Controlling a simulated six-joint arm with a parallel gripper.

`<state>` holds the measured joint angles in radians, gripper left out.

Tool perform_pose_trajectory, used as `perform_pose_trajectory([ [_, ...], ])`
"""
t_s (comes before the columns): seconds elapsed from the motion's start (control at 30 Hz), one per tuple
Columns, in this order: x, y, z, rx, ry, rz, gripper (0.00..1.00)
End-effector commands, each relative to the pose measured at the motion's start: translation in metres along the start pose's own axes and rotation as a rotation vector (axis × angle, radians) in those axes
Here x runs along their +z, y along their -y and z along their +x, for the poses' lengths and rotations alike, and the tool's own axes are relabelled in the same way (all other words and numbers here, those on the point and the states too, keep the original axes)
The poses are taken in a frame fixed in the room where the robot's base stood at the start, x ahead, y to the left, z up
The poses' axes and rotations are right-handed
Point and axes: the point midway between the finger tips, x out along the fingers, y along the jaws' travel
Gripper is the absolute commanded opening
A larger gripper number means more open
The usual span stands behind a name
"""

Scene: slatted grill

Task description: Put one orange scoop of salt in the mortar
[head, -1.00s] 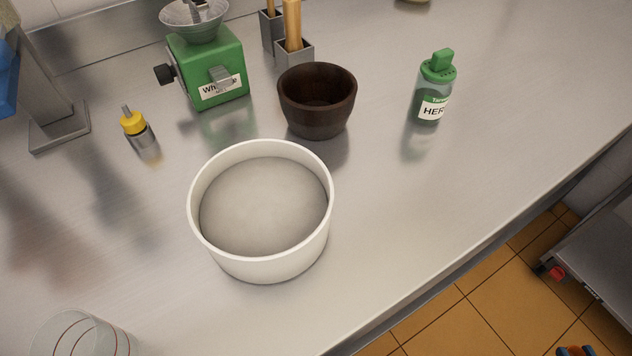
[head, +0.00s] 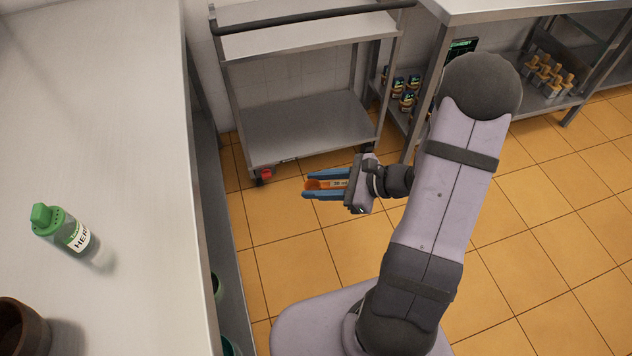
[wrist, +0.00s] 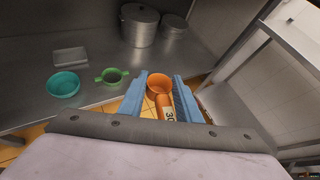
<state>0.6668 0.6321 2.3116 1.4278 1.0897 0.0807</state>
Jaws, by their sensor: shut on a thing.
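My gripper (head: 307,185) is shut on an orange scoop (head: 322,184) and holds it out over the floor, to the right of the counter. In the wrist view, the scoop's cup (wrist: 158,83) and its handle with a number show between the blue fingers. The inside of the cup looks orange, with no salt visible. The dark brown mortar (head: 22,328) is partly cut off at the lower left of the head view, on the counter. The white tub with grey-white contents is out of view now.
A metal cart (head: 300,130) stands behind the gripper. The wrist view shows a teal bowl (wrist: 63,86), a green scoop (wrist: 112,76) and metal pots (wrist: 139,25) on a metal surface.

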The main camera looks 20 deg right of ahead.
Motion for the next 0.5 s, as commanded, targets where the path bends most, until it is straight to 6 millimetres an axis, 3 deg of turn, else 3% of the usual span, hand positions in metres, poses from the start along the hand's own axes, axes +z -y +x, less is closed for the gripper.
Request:
perform_pose_trajectory([
  [0.03,0.019,0.002,-0.010,0.001,-0.003,-0.001,0.09],
  [0.5,0.102,0.009,-0.049,0.013,-0.037,-0.017,0.09],
])
